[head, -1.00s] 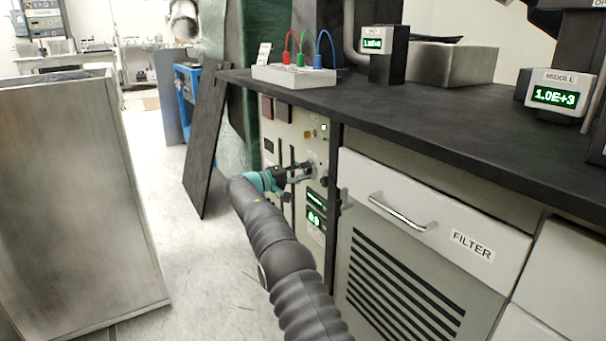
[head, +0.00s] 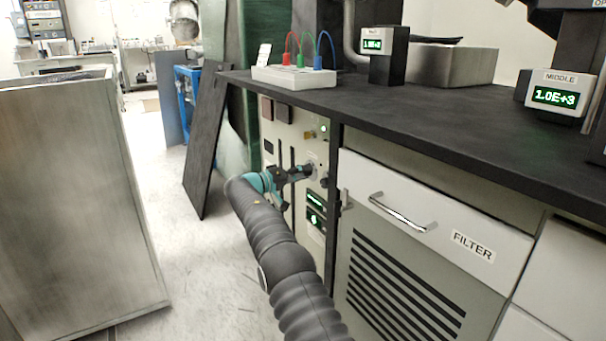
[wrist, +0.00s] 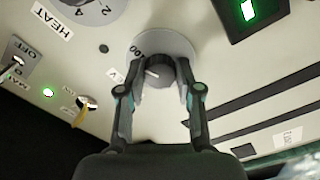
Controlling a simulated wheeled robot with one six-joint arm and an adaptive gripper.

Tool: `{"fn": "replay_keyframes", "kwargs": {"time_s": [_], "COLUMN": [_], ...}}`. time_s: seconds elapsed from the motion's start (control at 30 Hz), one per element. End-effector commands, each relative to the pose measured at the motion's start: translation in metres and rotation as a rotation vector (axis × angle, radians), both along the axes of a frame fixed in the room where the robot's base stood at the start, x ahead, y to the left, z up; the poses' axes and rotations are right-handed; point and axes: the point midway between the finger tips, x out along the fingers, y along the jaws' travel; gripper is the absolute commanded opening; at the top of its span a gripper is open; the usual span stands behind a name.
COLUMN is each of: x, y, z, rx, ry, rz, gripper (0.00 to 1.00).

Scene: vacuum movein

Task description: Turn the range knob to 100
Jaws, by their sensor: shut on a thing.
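The range knob (wrist: 160,76) is a dark round knob on a pale round dial plate (wrist: 172,42) on the cream panel. In the wrist view my gripper (wrist: 161,70) has one finger on each side of the knob and is shut on it. A light pointer mark shows on the knob's left side. The dial's "100" print sits just above and left of the knob; any other dial marks are hidden or unclear. In the head view my gripper (head: 306,171) reaches the panel (head: 313,150) under the bench, and the knob is mostly hidden there.
A HEAT dial (wrist: 92,8), a lit green lamp (wrist: 48,93) and a yellow-tagged toggle switch (wrist: 86,103) are near the knob. A green display (wrist: 248,10) is at upper right. The FILTER drawer (head: 440,215) stands right of the panel; a leaning dark board (head: 205,140) stands left.

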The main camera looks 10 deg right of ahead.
Motion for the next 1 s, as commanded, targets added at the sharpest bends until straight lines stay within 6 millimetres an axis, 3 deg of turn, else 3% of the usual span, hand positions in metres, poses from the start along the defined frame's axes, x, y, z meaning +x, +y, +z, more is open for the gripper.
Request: {"fn": "replay_keyframes", "kwargs": {"time_s": [0.2,0.23,0.3,0.33,0.73,1.0], "x": [0.000,0.000,0.000,0.000,-0.002,-0.019], "y": [-0.001,-0.001,0.000,0.000,0.007,0.050], "z": [0.000,0.000,0.000,0.000,0.000,0.000], "rx": [0.001,0.001,0.001,0.000,0.000,0.000], "ry": [0.000,0.000,0.000,0.000,0.001,0.002], "rz": [-0.001,-0.001,-0.001,0.000,0.001,0.004], "gripper": [0.00,0.40,0.57,0.60,0.60,0.60]}}
